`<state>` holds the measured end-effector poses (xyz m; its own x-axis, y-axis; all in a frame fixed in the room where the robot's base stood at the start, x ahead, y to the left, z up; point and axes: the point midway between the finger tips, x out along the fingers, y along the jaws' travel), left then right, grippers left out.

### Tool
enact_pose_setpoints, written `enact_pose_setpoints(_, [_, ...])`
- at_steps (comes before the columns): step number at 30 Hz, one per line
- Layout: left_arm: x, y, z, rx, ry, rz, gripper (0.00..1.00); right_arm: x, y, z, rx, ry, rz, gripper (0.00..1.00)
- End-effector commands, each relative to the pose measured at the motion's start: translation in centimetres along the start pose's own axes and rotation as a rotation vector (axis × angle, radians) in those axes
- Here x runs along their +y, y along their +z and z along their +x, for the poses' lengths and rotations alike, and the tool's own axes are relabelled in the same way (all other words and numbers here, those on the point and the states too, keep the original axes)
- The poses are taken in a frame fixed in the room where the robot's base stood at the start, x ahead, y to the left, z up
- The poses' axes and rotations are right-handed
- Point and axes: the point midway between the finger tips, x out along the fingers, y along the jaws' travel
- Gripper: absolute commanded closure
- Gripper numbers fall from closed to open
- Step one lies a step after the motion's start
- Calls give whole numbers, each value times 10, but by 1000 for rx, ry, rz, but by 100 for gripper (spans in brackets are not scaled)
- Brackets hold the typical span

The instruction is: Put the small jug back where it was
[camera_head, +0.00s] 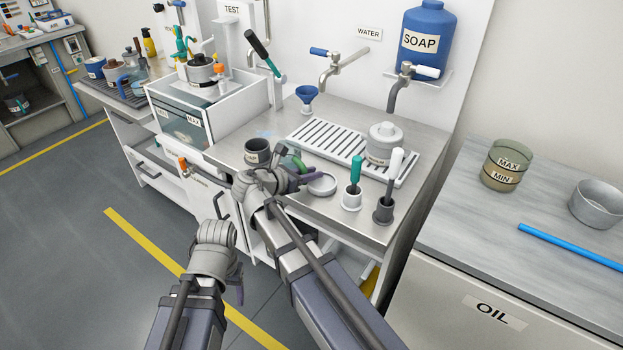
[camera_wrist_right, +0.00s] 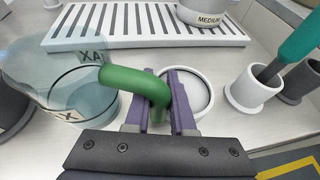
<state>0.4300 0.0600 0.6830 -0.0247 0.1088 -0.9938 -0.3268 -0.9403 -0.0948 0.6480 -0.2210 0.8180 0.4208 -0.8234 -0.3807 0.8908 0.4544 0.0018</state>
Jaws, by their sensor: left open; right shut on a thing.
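The small jug is clear bluish plastic with a green handle. In the right wrist view the jug (camera_wrist_right: 45,65) is at the left, with dark marks on its wall. My right gripper (camera_head: 292,181) is shut on the green handle (camera_wrist_right: 125,78); its purple fingers (camera_wrist_right: 168,98) are on either side of it. In the head view only a bit of the jug (camera_head: 291,160) shows behind the gripper, over the steel bench's front part. I cannot tell whether its base touches the bench. My left gripper (camera_head: 239,289) is low in front of the bench, empty, its fingers partly hidden.
A dark labelled cup (camera_head: 258,152) stands left of the jug, and a white round dish (camera_head: 321,185) right of it. Two holders with green (camera_head: 352,199) and white-handled (camera_head: 385,208) tools stand further right. A slotted drain tray (camera_head: 330,139) with a metal pot (camera_head: 384,140) lies behind.

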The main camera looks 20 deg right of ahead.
Motion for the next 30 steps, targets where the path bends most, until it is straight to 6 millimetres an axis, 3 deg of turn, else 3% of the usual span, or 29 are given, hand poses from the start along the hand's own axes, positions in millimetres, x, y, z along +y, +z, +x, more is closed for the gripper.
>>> enact_pose_setpoints(9, [0,0,3,0,0,0,37,0,-3,1,0,0,0,100])
enact_pose_setpoints(10, [0,0,2,0,0,0,37,0,-2,1,0,0,0,75])
enact_pose_setpoints(18, [0,0,1,0,0,0,37,0,-1,0,0,0,0,48])
enact_pose_setpoints(30, [0,0,-4,0,0,0,37,0,4,-2,0,0,0,48])
